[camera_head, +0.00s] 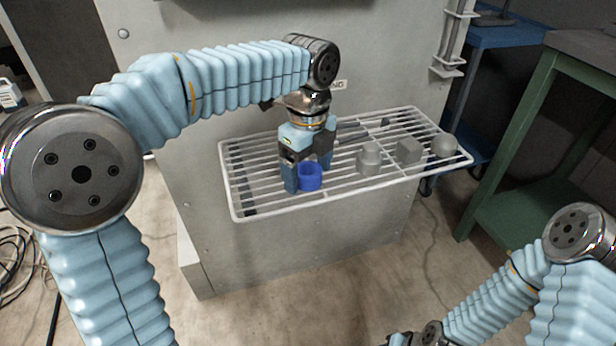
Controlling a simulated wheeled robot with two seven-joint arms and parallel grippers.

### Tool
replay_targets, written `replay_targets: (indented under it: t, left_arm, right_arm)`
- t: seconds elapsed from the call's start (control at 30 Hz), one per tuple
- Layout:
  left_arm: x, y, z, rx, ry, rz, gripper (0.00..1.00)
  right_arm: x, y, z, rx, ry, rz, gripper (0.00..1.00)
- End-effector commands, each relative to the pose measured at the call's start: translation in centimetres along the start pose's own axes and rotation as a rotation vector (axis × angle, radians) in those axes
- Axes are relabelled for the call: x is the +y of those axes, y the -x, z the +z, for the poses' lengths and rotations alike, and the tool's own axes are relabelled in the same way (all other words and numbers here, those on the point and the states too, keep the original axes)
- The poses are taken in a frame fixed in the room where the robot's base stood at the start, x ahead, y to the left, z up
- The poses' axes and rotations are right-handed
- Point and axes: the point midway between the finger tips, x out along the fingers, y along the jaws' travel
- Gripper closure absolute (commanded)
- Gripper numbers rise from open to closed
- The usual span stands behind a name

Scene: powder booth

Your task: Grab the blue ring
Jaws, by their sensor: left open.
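The blue ring (311,178) sits on the white wire rack (345,192), left of the rack's middle. My left gripper (308,184) points down from above at the ring. Its jaws are open, with one finger close at the ring's left side and the other behind it to the right. I cannot tell whether the fingers touch the ring. Part of the ring's left side is hidden by the near finger. My right arm shows at the lower right, but its gripper jaws cannot be made out at the bottom edge.
Several grey pieces stand on the rack to the right: a stepped round one (369,160), a block (408,151) and a rounded one (444,146). A grey booth wall (250,60) rises behind. A green table (535,140) and a blue cart (490,38) stand right. Cables (18,265) lie at left.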

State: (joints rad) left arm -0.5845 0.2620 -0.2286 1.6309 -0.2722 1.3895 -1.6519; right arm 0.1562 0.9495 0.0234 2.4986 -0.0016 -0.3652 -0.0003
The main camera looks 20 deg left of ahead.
Motion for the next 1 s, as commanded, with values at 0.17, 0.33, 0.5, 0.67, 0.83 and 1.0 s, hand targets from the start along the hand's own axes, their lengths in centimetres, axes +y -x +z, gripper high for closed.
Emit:
replay_targets:
  t: [0.17, 0.33, 0.5, 0.67, 0.83, 1.0]
  left_arm:
    - [-0.03, -0.31, 0.02, 0.000, 0.000, -0.002, 0.16]
    - [-0.02, -0.29, 0.01, 0.000, 0.000, -0.001, 0.30]
    - [-0.02, -0.28, 0.01, 0.000, 0.000, -0.001, 0.56]
    - [-0.02, -0.26, 0.00, 0.000, 0.000, -0.001, 0.75]
    - [-0.02, -0.23, 0.00, 0.000, 0.000, -0.001, 0.75]
    - [-0.04, 0.56, 0.00, 0.000, -0.001, -0.002, 0.76]
  right_arm:
    - [0.04, -0.01, -0.03, 0.001, 0.000, 0.000, 0.57]
    - [0.03, -0.01, -0.03, 0.001, 0.000, 0.000, 0.57]
    - [0.02, -0.01, -0.03, 0.001, 0.000, 0.000, 0.57]
    - [0.02, -0.01, -0.03, 0.001, 0.000, 0.000, 0.57]
    - [0.01, 0.00, -0.03, 0.001, 0.000, 0.000, 0.57]
    - [-0.09, 0.17, 0.00, 0.000, 0.000, 0.000, 0.57]
